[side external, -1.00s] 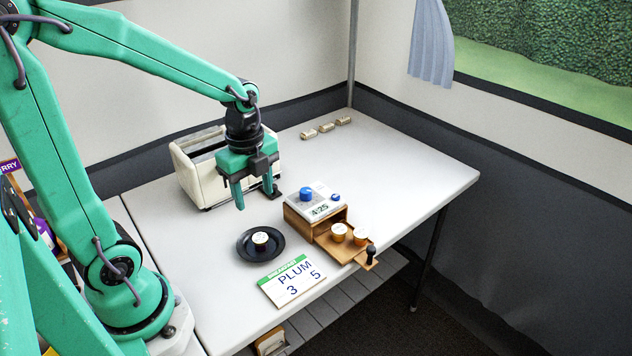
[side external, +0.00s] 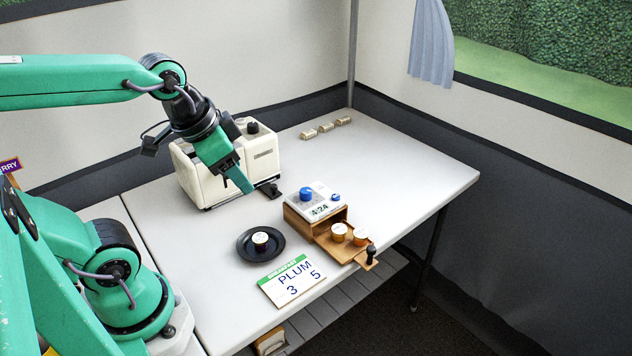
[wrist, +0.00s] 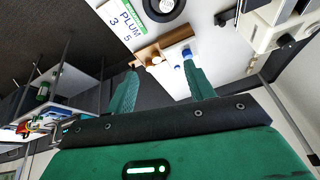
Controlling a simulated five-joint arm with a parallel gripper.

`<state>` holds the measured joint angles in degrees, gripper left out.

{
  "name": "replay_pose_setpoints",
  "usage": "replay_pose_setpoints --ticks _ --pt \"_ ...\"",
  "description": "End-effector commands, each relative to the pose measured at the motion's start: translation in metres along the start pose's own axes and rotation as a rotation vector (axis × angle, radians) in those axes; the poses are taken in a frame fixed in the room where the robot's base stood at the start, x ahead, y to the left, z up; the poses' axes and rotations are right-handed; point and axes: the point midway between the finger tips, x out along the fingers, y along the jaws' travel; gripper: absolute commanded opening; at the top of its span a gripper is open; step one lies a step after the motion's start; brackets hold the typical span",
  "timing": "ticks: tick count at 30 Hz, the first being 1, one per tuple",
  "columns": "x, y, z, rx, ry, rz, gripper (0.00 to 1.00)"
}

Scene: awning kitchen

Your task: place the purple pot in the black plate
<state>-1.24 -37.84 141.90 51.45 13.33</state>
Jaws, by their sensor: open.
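A small pot (side external: 260,238) with a pale top and a dark side stands inside the black plate (side external: 245,256), near its middle. Its colour is too dark here to call purple for sure. In the wrist view the pot (wrist: 166,5) and the plate (wrist: 149,9) show at the top edge. My gripper (side external: 243,183) is open and empty, tilted, above the table in front of the toaster and behind the plate, apart from the pot. Both fingers (wrist: 160,66) show in the wrist view with nothing between them.
A cream toaster (side external: 230,165) stands behind my gripper. A wooden box (side external: 298,222) with a timer on top has its drawer (side external: 343,252) pulled out, holding two pots (side external: 349,236). A card (side external: 291,281) reading PLUM 3 5 lies in front.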

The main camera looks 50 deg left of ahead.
Motion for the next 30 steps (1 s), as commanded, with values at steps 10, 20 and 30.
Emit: replay_pose_setpoints --ticks 10,20,30 --pt "-0.0137 0.0061 0.0042 -0.211 0.065 0.002 0.53" --pt "-0.0137 0.0060 0.0042 -0.214 0.065 0.002 0.53" --pt "-0.0137 0.0060 0.0041 -0.213 0.065 0.002 0.53"
